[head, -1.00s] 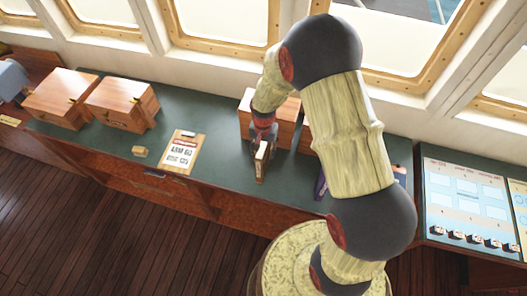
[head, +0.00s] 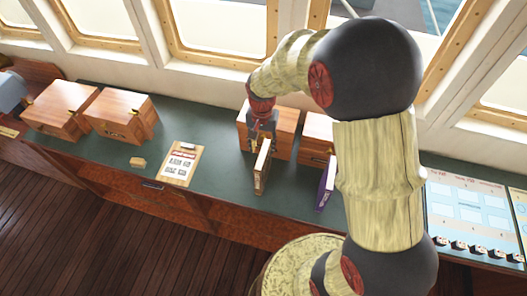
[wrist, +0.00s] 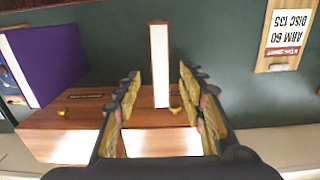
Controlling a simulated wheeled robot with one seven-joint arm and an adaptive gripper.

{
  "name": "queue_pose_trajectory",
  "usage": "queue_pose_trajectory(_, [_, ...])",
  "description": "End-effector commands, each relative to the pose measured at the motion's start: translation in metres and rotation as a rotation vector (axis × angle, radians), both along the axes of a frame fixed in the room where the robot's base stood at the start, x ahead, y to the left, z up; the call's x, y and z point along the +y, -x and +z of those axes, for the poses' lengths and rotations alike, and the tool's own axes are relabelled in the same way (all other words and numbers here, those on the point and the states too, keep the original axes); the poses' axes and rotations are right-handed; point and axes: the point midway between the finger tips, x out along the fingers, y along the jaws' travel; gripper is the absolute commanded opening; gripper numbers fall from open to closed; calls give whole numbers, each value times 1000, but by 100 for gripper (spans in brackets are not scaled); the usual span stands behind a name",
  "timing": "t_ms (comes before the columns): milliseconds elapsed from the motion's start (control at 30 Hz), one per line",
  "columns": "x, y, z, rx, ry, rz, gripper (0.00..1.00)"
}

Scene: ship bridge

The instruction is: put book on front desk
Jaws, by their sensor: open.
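A thin tan book (head: 262,167) stands upright on the green-topped desk (head: 222,185), in front of a wooden box. In the wrist view its pale page edge (wrist: 159,65) shows between the fingers. A purple book (head: 326,185) stands upright to the right on the same desk, partly hidden by my arm; it also shows at the left of the wrist view (wrist: 48,58). My gripper (head: 260,132) is just above and behind the tan book. In the wrist view my gripper (wrist: 160,82) is open, with visible gaps between its fingers and the book.
Two wooden boxes (head: 120,118) (head: 60,108) stand at the desk's left. A clipboard (head: 181,164) and a small wooden block (head: 138,162) lie nearby. Two more wooden boxes (head: 283,127) (head: 318,135) stand behind the books. Windows line the back wall. Bare desk lies between clipboard and tan book.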

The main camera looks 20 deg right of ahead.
Motion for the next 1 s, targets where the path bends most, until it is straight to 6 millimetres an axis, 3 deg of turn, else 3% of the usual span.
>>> queue_pose_trajectory(167, [0, 6, 36, -40, 1, 42, 40])
queue_pose_trajectory(267, [0, 20, 78, -98, 6, 109, 40])
queue_pose_trajectory(400, [1, 56, 141, -193, 23, 229, 40])
queue_pose_trajectory(600, [1, 121, 206, -326, 67, 402, 40])
queue_pose_trajectory(800, [2, 179, 236, -430, 121, 543, 40])
queue_pose_trajectory(1000, [2, 205, 243, -473, 152, 609, 40])
